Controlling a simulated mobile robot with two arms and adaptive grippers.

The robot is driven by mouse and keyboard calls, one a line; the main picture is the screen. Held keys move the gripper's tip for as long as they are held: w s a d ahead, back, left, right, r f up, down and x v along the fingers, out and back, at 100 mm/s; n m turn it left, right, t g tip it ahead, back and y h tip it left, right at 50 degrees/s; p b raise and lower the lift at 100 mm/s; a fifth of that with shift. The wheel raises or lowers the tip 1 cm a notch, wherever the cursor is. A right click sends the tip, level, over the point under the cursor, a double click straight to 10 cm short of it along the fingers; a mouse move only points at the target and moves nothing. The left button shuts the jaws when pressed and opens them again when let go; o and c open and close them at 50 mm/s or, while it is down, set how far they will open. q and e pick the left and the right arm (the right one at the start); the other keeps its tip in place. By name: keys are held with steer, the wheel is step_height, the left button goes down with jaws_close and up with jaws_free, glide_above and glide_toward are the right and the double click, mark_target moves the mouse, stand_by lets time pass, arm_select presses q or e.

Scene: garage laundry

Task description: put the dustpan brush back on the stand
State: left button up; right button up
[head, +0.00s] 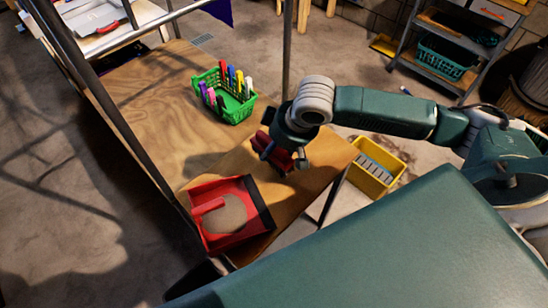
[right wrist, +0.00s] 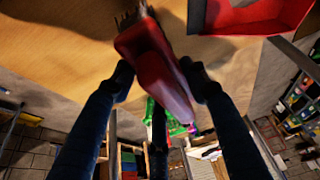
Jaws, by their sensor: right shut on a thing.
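The red dustpan brush (right wrist: 163,75) is between the fingers of my right gripper (right wrist: 158,80) in the right wrist view. Its grey-brown bristles point to the top of that view, near the wooden tabletop. In the head view the brush (head: 281,159) is mostly hidden under my right gripper (head: 282,152), above the table's right part. A red dustpan (head: 221,236) lies on the table's near corner, left of and nearer than the gripper. It has a red handle and a tan oval patch inside. No separate stand can be made out.
Metal posts rise along the table's edges. A yellow crate (head: 378,165) is beyond the right edge. The table's left middle is clear.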

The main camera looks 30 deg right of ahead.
mark_target(275, 158)
steer(key=shift+f, duration=0.8)
step_height(275, 158, down, 3)
steer(key=shift+f, duration=0.2)
arm_select(q)
steer(key=shift+w+a+r, duration=0.15)
steer(key=shift+a+r, duration=0.15)
steer(key=shift+r, duration=0.05)
arm_select(e)
steer(key=shift+f, duration=0.45)
steer(key=o, duration=1.2)
steer(key=shift+f, duration=0.15)
arm_select(q)
steer(key=shift+f, duration=0.5)
arm_select(e)
steer(key=v, duration=1.2)
steer(key=shift+r, duration=0.25)
steer(key=shift+f, duration=0.1)
